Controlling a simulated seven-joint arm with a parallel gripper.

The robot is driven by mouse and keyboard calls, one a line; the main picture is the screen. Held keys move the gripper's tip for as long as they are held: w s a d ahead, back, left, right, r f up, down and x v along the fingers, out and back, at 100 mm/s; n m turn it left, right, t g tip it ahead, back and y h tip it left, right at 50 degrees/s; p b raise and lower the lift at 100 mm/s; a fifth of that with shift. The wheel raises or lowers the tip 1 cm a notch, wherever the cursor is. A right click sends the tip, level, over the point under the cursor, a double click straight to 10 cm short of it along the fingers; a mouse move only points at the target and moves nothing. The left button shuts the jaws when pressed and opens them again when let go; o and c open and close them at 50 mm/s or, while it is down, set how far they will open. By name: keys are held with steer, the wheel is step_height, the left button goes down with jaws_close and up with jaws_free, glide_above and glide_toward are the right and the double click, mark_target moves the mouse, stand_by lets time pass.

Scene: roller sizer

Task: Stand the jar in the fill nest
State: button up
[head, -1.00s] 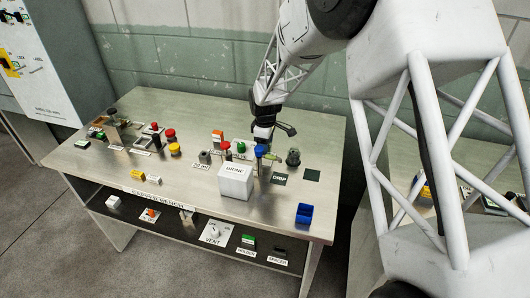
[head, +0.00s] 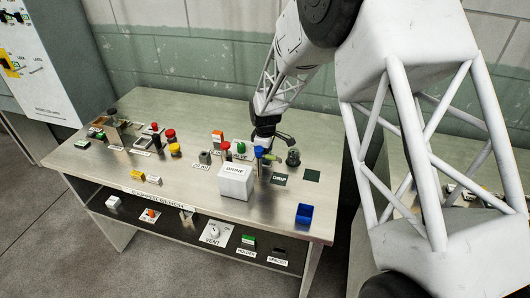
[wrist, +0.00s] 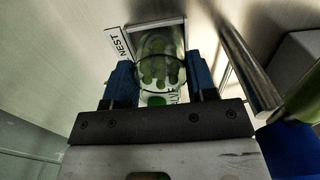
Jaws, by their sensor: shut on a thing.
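The clear jar (wrist: 160,62), with green pieces in it, is between the two blue fingers of my gripper (wrist: 161,80) in the wrist view. My gripper is shut on it. The nest (wrist: 184,32), a pale square-edged frame beside a NEST label (wrist: 119,42), shows at the far end of the jar. I cannot tell whether the jar is seated in it or just above it. In the head view my gripper (head: 265,137) is low over the bench, behind a blue-topped post, and the held jar cannot be made out there.
The blue-topped post (head: 258,152) stands close to my gripper. A white BRINE block (head: 236,184) is in front, and a dark green jar-like item (head: 293,157) is to the right.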

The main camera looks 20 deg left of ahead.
steer(key=shift+f, duration=0.1)
steer(key=o, duration=1)
steer(key=shift+c, duration=0.2)
step_height(320, 180, up, 12)
stand_by(1.0)
